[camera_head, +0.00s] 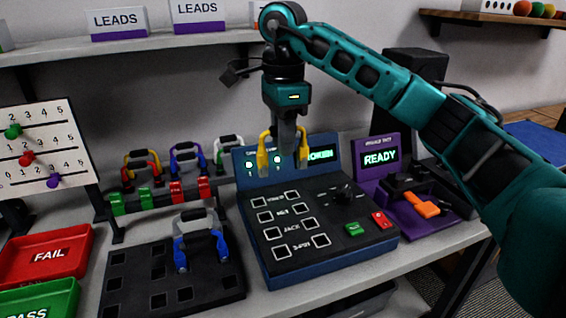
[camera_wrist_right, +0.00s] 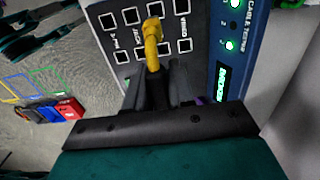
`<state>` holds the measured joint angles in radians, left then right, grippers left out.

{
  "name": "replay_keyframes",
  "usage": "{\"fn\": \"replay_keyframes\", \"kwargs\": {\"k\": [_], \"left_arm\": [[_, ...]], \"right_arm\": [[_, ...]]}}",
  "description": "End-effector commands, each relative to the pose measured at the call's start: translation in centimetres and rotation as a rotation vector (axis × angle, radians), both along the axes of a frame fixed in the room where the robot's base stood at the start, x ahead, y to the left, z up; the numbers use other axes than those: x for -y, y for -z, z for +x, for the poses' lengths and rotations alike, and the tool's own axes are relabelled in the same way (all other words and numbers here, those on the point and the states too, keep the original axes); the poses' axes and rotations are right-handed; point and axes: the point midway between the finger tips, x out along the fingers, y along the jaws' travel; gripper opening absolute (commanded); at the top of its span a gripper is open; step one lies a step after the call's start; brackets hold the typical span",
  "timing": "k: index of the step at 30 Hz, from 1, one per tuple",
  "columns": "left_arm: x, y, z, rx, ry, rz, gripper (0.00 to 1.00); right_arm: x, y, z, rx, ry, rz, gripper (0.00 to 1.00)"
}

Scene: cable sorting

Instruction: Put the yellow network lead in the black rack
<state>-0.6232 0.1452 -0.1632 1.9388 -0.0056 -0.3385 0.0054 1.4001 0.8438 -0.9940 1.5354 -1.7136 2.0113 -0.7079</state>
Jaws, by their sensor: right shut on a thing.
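My right gripper (camera_head: 287,140) is shut on the yellow network lead (camera_head: 263,160), above the back of the blue cable tester (camera_head: 330,272). The lead's two yellow ends hang down on either side of the fingers, clear of the tester's sockets. In the right wrist view, one yellow end (camera_wrist_right: 152,38) shows beyond the fingers, in front of the socket panel. The black rack (camera_head: 125,262) with square slots lies left of the tester; a blue lead (camera_head: 200,245) with a grey top stands in it. My left gripper is not in view.
A rail (camera_head: 158,200) with red and green clips and several coloured leads stands behind the rack. The red FAIL tray (camera_head: 45,275) and green PASS tray (camera_head: 40,300) are at left. A purple READY unit (camera_head: 380,150) stands right of the tester. A shelf (camera_head: 130,48) runs above.

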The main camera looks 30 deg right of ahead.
Motion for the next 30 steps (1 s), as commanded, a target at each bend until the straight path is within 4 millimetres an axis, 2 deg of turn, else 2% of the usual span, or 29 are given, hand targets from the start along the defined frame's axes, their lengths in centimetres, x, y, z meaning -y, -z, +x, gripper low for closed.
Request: {"fn": "replay_keyframes", "kwargs": {"k": [1,3,9,30], "left_arm": [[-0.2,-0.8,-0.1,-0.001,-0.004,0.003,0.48],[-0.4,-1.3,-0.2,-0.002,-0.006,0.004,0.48],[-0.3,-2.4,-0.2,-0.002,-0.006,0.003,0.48],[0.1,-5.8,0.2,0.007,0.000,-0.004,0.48]], "right_arm": [[0.1,-2.1,0.1,0.006,0.001,-0.001,0.00],[0.1,-3.6,0.1,0.005,0.002,-0.001,0.00],[0.0,-6.7,0.0,0.002,0.001,0.000,0.00],[0.0,-10.8,0.1,0.001,0.000,0.002,0.00]]}}
